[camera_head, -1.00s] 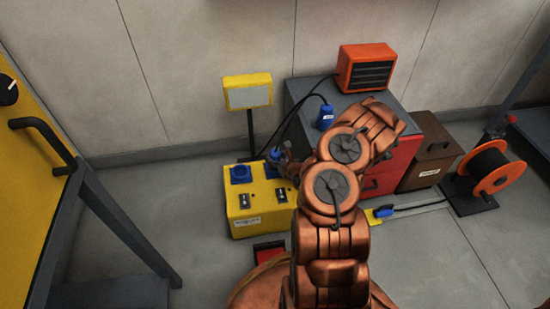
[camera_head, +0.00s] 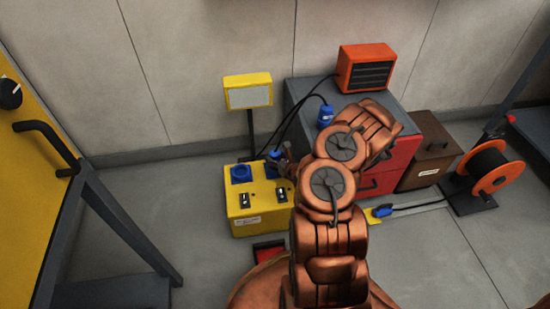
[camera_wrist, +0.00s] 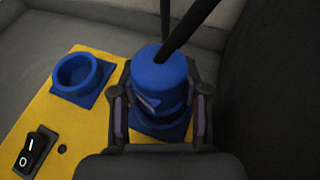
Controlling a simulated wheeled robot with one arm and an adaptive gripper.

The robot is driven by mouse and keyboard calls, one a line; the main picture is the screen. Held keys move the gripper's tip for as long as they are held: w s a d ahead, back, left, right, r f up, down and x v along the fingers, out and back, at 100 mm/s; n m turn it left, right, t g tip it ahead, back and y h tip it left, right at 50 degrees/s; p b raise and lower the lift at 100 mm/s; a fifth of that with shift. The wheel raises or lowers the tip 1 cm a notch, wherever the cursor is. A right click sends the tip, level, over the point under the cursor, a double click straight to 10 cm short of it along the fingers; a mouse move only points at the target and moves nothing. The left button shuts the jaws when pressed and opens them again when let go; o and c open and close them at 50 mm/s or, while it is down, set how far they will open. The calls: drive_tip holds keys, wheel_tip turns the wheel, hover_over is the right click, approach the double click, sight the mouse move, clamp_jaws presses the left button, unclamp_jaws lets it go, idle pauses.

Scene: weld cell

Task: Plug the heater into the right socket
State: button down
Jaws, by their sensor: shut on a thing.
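The heater (camera_head: 366,68) is an orange box with a dark grille on the grey cabinet. The yellow socket box (camera_head: 243,217) stands on the floor with two blue sockets on top. Its left socket (camera_head: 240,173) is empty, and also shows in the wrist view (camera_wrist: 82,76). My gripper (camera_wrist: 160,106) is shut on a blue plug (camera_wrist: 160,74) with a black cable. The plug is upright at the right socket (camera_wrist: 163,128), in line with it; I cannot tell how deep it sits. Its cable's far end is hard to trace.
Another blue plug (camera_head: 325,116) stands on the grey cabinet (camera_head: 392,88). A yellow lamp (camera_head: 249,92) stands behind the box. A cable reel (camera_head: 492,172) and brown box (camera_head: 431,165) are at right. Two rocker switches sit on the box, one near the left socket (camera_wrist: 36,149).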

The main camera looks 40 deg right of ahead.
drive_tip(key=shift+f, duration=0.5)
drive_tip(key=c, duration=0.8)
unclamp_jaws()
drive_tip(key=shift+c, duration=0.2)
drive_tip(key=p+v, duration=0.7)
drive_tip(key=p, duration=0.1)
drive_tip(key=shift+w+d+r, duration=0.1)
drive_tip(key=shift+r, duration=0.1)
drive_tip(key=shift+p+v, duration=2.05)
drive_tip(key=shift+p, duration=0.35)
drive_tip(key=shift+f, duration=0.1)
